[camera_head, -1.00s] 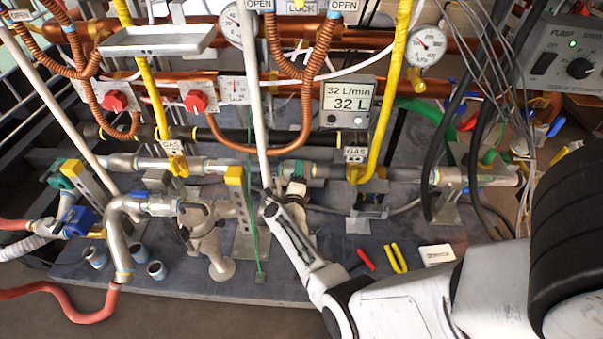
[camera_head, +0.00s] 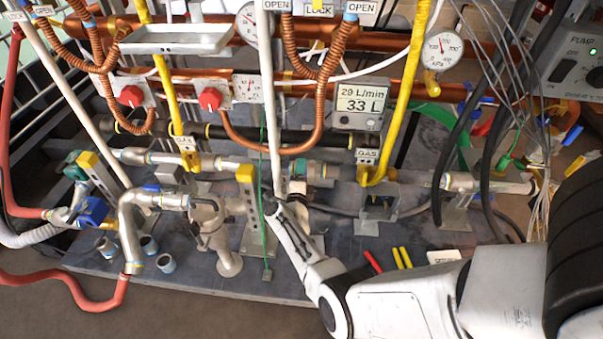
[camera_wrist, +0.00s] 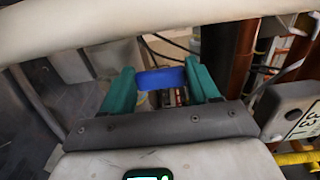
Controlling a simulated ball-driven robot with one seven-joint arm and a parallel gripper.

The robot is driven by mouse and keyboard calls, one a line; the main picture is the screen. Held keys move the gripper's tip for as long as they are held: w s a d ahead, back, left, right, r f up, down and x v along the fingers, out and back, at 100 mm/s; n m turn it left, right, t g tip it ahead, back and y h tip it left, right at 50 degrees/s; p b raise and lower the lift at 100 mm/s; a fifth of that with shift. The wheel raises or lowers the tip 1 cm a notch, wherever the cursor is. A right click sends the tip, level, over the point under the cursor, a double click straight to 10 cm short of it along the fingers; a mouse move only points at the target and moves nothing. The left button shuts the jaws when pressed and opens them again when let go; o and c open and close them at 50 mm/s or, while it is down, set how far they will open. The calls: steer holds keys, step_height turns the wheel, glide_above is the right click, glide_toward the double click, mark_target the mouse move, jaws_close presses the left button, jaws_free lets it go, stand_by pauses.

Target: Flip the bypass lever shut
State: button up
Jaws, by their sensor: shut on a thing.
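In the wrist view a blue lever handle (camera_wrist: 161,78) sits between the two teal fingers of my gripper (camera_wrist: 161,88), which is shut on it. The handle lies crosswise between the fingers. In the head view my arm reaches to the pipework at the middle, beside the tall white pipe (camera_head: 268,95). The gripper's end (camera_head: 299,173) is small and partly hidden there, and the blue handle cannot be made out in that view. The lever's pivot and valve body are mostly hidden behind the gripper.
The white pipe (camera_wrist: 150,25) crosses close to my gripper in the wrist view. A flow display (camera_head: 359,101) reads 29 L/min and 33 L. Yellow gas pipes (camera_head: 405,90), copper pipes and hanging cables crowd the right. Red and yellow handled tools (camera_head: 402,257) lie on the base plate.

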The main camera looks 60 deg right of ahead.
steer(key=o, duration=1.5)
steer(key=shift+a, duration=0.1)
steer(key=shift+p+v, duration=2.65)
steer(key=shift+v, duration=2.7)
steer(key=shift+w, duration=0.1)
